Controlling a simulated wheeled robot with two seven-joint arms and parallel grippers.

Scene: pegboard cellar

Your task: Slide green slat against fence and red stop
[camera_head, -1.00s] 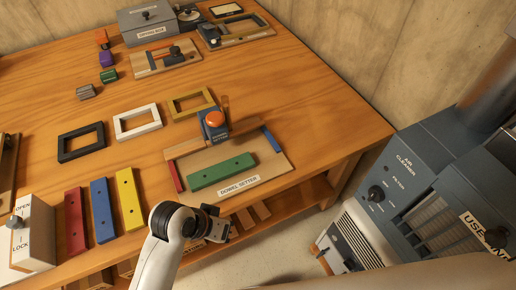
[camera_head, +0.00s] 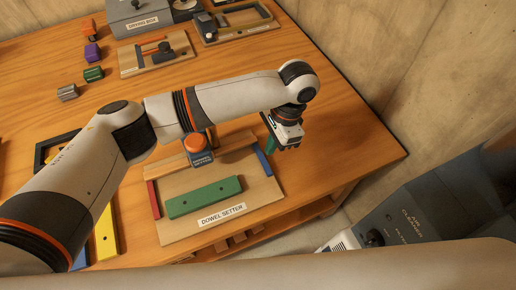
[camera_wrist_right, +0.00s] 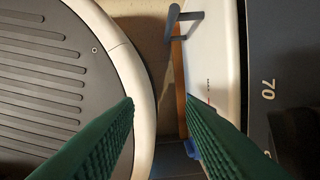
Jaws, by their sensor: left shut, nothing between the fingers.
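The green slat (camera_head: 205,197) lies flat on the wooden board marked DOWEL SETTER (camera_head: 180,232). The red stop (camera_head: 153,198) stands at the board's left edge, with a gap between it and the slat's left end. The wooden fence (camera_head: 235,143) runs along the board's back, and bare board separates it from the slat. My left gripper (camera_head: 284,146) is shut and empty, pointing down beyond the board's back right corner, clear of the slat. In the right wrist view my right gripper (camera_wrist_right: 162,102) is open with nothing between its green fingers, away from the table top.
A block with an orange button (camera_head: 198,146) stands at the fence. A blue strip (camera_head: 263,163) lies at the board's right edge. A yellow slat (camera_head: 106,235) lies to the left, partly behind my left arm. The air cleaner (camera_head: 415,215) stands right of the table.

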